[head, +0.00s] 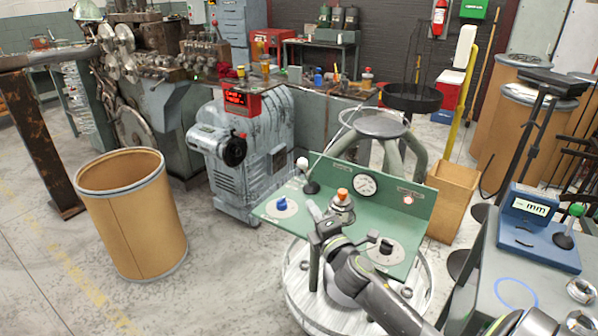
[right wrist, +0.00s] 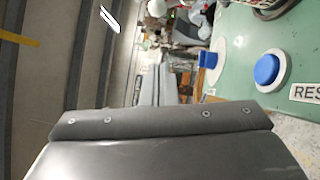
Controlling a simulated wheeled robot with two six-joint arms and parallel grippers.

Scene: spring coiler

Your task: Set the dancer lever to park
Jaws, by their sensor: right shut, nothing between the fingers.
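A lever with a pale ball knob (head: 302,163) and a dark boot stands at the back left of the green panel (head: 402,267); it leans slightly left. I cannot tell from labels whether it is the dancer lever. Another lever with a green ball knob (head: 576,210) stands on the right-hand bench. My right gripper (head: 314,210) is shut and empty over the panel, between the blue button (head: 282,204) and the orange-topped knob (head: 343,193). In the right wrist view, the blue button (right wrist: 267,69) shows beyond my grey gripper. My left gripper is out of view.
A dial gauge (head: 366,186) is on the panel's upright back, with a black knob (head: 386,246) in front. A blue "mm" readout (head: 535,225) stands on the right bench. A brown drum (head: 130,215) stands left, with open floor around it.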

